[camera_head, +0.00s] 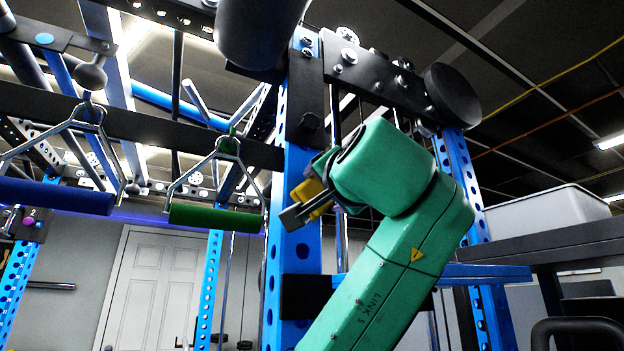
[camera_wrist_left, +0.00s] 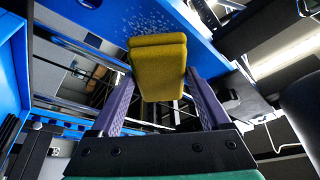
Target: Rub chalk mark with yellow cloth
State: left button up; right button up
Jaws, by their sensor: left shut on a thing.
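The yellow cloth (camera_head: 318,207) is a folded, block-like pad. My left gripper (camera_head: 298,212) is shut on it, in front of a blue perforated upright of the rack in the head view. In the left wrist view the cloth (camera_wrist_left: 158,66) sits between the purple fingers of my left gripper (camera_wrist_left: 159,84). The chalk mark (camera_wrist_left: 148,21) shows there as scattered white specks on a blue beam, just past the cloth's far end. The cloth overlaps the beam's edge in that view; I cannot tell whether they touch. In the head view I cannot make out the mark. My right gripper is not in view.
The blue upright (camera_head: 288,255) stands right beside the gripper. A green-grip handle (camera_head: 216,217) and a blue-grip handle (camera_head: 58,196) hang to the left. A black bar with a round end (camera_head: 452,94) juts out above my arm. A grey bin (camera_head: 548,211) is at right.

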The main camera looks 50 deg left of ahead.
aim_at(304, 200)
pick_arm(q)
jog(key=f+b, duration=0.1)
jog(key=w+f+b, duration=0.1)
jog(key=shift+d+f, duration=0.1)
jog(key=shift+f, duration=0.2)
jog(key=s+b, duration=0.1)
jog(key=s+a, duration=0.1)
jog(key=s, duration=0.1)
jog(key=shift+s+r+b, duration=0.15)
jog(key=shift+s+b, duration=0.1)
jog(key=shift+b, duration=0.1)
jog(key=shift+s+a+b, duration=0.15)
jog(key=shift+s+b, duration=0.15)
jog(key=shift+s, duration=0.2)
jog(key=shift+s+a+b, duration=0.25)
jog(key=shift+s+b, duration=0.05)
jog(key=shift+s, duration=0.55)
jog(key=shift+s+a, duration=0.1)
jog(key=shift+s, duration=0.15)
